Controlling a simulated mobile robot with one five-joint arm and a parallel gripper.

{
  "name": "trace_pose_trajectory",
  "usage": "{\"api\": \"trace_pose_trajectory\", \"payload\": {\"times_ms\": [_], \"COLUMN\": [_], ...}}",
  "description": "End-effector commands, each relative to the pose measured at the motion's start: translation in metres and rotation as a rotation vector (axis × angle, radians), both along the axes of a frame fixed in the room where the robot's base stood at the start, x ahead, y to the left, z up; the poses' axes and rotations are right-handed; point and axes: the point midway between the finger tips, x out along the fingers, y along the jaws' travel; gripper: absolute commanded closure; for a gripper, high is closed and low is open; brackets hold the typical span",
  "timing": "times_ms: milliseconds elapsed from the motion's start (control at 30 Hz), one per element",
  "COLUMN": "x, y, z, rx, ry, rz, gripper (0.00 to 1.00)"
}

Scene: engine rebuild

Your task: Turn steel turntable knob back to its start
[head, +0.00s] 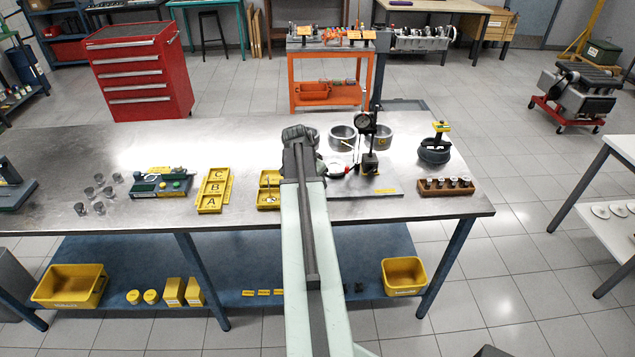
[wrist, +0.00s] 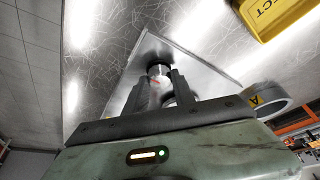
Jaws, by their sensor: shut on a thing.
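In the wrist view, my gripper (wrist: 157,84) has its two dark fingers on either side of a small steel knob (wrist: 158,72). The knob is a short bright cylinder with a red mark on its side and a dark part at its far end. The gripper is shut on it. In the head view, my gripper (head: 299,140) is over the back middle of the steel bench, and my arm hides the knob there. The turntable itself cannot be made out clearly.
A ring marked A (wrist: 266,98) is close to the right of my gripper. Another metal ring (head: 342,138) and a dial gauge stand (head: 370,161) are right of my arm. A yellow tray (head: 268,202) lies to its left. The bench (head: 120,150) has clear room farther left.

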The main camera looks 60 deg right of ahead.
Motion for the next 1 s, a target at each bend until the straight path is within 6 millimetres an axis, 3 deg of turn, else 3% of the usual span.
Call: {"api": "trace_pose_trajectory", "payload": {"times_ms": [433, 467, 533, 867, 1000], "x": [-0.002, -0.002, -0.002, -0.001, 0.000], "y": [-0.001, -0.001, -0.001, 0.000, 0.004], "z": [0.000, 0.000, 0.000, 0.002, 0.014], "rx": [-0.003, -0.002, -0.002, 0.000, 0.000], "ry": [0.003, 0.004, 0.003, 0.002, 0.002], "rz": [-0.012, -0.012, -0.012, -0.009, -0.009], "gripper": [1.00, 0.64, 0.48, 0.48, 0.48]}}
